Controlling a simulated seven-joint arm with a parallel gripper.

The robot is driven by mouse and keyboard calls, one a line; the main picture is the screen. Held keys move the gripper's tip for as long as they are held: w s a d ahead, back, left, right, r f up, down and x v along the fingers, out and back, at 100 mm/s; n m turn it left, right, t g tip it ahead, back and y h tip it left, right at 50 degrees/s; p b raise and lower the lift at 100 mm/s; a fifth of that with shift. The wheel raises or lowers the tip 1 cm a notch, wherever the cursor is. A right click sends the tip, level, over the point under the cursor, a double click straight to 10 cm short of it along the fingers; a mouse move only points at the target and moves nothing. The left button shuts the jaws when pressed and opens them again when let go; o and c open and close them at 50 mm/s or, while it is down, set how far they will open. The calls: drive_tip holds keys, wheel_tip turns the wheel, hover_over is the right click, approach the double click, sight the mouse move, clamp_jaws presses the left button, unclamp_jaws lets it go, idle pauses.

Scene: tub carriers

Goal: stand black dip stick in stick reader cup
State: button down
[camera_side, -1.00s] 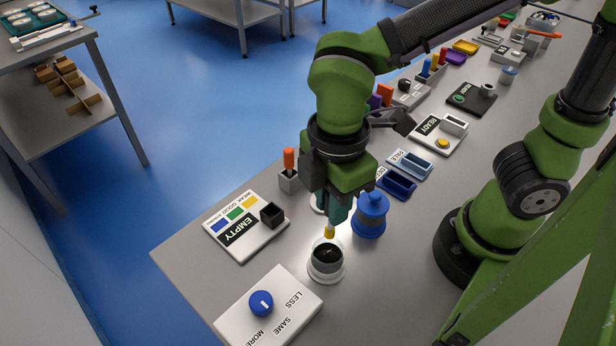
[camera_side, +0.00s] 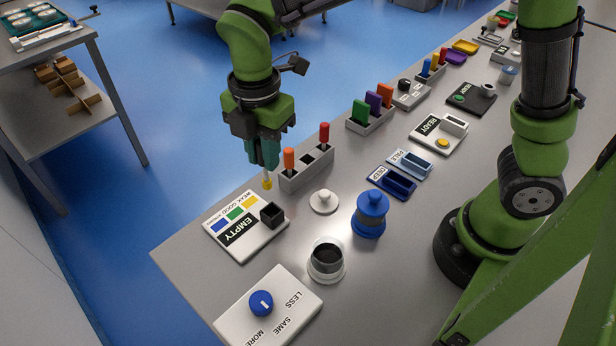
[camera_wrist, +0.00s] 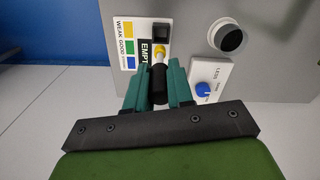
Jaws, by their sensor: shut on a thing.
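My gripper (camera_side: 264,160) is shut on the black dip stick, which hangs tip down. Its yellow end (camera_side: 267,183) shows below the fingers in the side view, and its black handle (camera_wrist: 159,82) lies between the fingers in the wrist view. The stick reader (camera_side: 240,232) is a white board marked EMPTY with blue, green and yellow patches. Its square black cup (camera_side: 272,215) stands at its right end. The stick's tip is above and apart from the cup, a little behind it in the side view. The cup also shows in the wrist view (camera_wrist: 161,30), just beyond the tip.
A grey stick rack (camera_side: 308,172) with orange and red sticks stands close beside the gripper. A white jar with dark contents (camera_side: 326,260), a white knobbed lid (camera_side: 323,202), a blue container (camera_side: 370,214) and a dial box (camera_side: 268,305) stand nearby.

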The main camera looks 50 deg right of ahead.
sight(268, 187)
wheel_tip(268, 187, down, 10)
drive_tip(key=shift+r, duration=0.1)
idle(0.4)
drive_tip(key=shift+f, duration=0.2)
drive_tip(key=c, duration=1)
unclamp_jaws()
